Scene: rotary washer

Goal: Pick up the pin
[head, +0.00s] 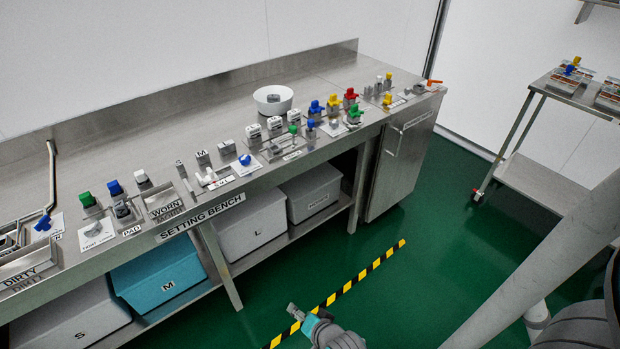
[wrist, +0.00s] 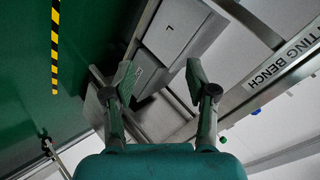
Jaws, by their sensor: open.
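I cannot tell for certain which small part is the pin. Small upright pale pieces (head: 388,78) stand near the right end of the setting bench (head: 310,70), and a slim grey metal piece (head: 182,170) stands near its middle. My gripper (head: 295,312) is out over the green floor in front of the bench, well apart from all the parts. In the wrist view my gripper (wrist: 160,80) shows two spread fingers with nothing between them. Beyond them are the grey bins under the bench.
Coloured-knob fixtures, a white bowl (head: 273,100) and labelled trays such as the WORN tray (head: 165,203) line the bench. Bins, including a blue M bin (head: 160,275), sit on the shelf below. A side table (head: 560,90) stands at right. Floor before the bench is clear.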

